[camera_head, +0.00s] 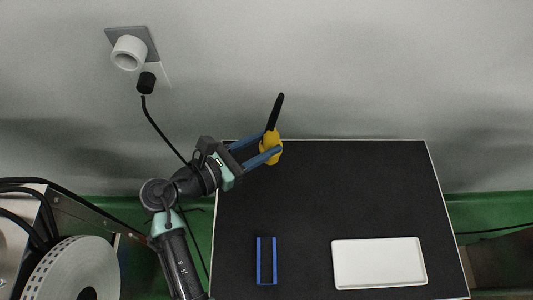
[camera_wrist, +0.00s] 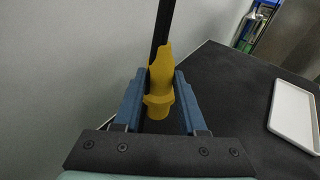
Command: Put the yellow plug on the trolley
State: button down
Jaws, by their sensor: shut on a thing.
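The yellow plug (camera_head: 271,146) with a black stem pointing up and away sits between the blue fingers of my gripper (camera_head: 262,150). The wrist view shows the plug (camera_wrist: 160,88) clasped between both fingers of my gripper (camera_wrist: 159,95), its black stem rising past the top of the picture. In the head view it is near the back edge of the black trolley top (camera_head: 310,205). I cannot tell how high it is above that surface. The trolley top (camera_wrist: 228,110) lies to the right in the wrist view.
A white tray (camera_head: 380,262) and a blue slotted holder (camera_head: 266,261) stand at the front of the trolley top. A wall socket with a white round fitting (camera_head: 128,52) and a black plug (camera_head: 146,83) with cable is at upper left. A white reel (camera_head: 75,270) is at lower left. The trolley's middle is clear.

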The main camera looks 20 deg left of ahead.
jog(key=shift+f+b, duration=0.3)
jog(key=shift+f, duration=1.75)
jog(key=shift+c, duration=2.3)
grip_release()
jog(key=shift+f, duration=0.1)
